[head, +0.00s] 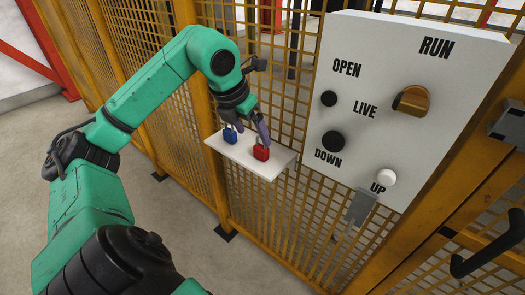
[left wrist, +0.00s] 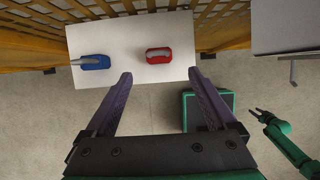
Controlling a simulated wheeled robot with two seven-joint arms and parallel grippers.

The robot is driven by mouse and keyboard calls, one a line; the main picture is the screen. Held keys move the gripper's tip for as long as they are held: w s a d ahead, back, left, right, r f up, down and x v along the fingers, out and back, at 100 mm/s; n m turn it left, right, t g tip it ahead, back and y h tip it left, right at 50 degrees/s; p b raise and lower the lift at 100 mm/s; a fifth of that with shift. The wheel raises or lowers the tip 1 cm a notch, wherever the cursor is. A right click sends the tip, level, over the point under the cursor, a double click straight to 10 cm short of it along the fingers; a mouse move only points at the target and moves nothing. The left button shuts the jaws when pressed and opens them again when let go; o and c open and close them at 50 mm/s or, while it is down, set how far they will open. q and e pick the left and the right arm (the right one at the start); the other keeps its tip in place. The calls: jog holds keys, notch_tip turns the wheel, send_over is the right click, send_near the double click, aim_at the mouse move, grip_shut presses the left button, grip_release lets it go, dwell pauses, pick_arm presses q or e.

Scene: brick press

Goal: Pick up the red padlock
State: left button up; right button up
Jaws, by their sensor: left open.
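The red padlock (head: 261,152) stands on a small white shelf (head: 225,151) fixed to the yellow mesh fence. In the left wrist view the red padlock (left wrist: 158,58) lies ahead of the gap between my fingertips, right of the blue padlock (left wrist: 96,62). The blue padlock (head: 230,138) stands on the same shelf. My left gripper (head: 252,125) is open and empty, just above the shelf; its two fingers (left wrist: 160,75) are spread wide and touch neither padlock. My right gripper (left wrist: 257,115) shows small at the right of the left wrist view; its jaws are too small to judge.
A white control panel (head: 390,155) with buttons and a yellow RUN knob (head: 412,101) is right of the shelf. The yellow mesh fence (head: 300,215) stands close behind and below the shelf. A black handle (head: 485,245) sticks out at the lower right. Open floor lies left.

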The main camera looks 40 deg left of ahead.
aim_at(261, 147)
pick_arm(q)
jog(key=x, duration=0.3)
jog(key=shift+w+f, duration=0.1)
jog(key=shift+w, duration=0.2)
jog(key=p+x, duration=0.2)
jog(key=x, duration=0.3)
jog(key=shift+a, duration=0.1)
jog(key=shift+w+f, duration=0.15)
grip_shut()
pick_arm(e)
jog(key=shift+w+a+r, duration=0.1)
jog(key=shift+w+r, duration=0.05)
jog(key=shift+r, duration=0.3)
jog(key=shift+w+a+r, duration=0.1)
jog(key=shift+w+r, duration=0.05)
jog(key=shift+r, duration=0.3)
pick_arm(q)
notch_tip(261, 147, up, 20)
jog(key=p, duration=0.5)
pick_arm(e)
notch_tip(261, 147, up, 5)
jog(key=shift+d+r, duration=0.1)
jog(key=shift+d, duration=0.05)
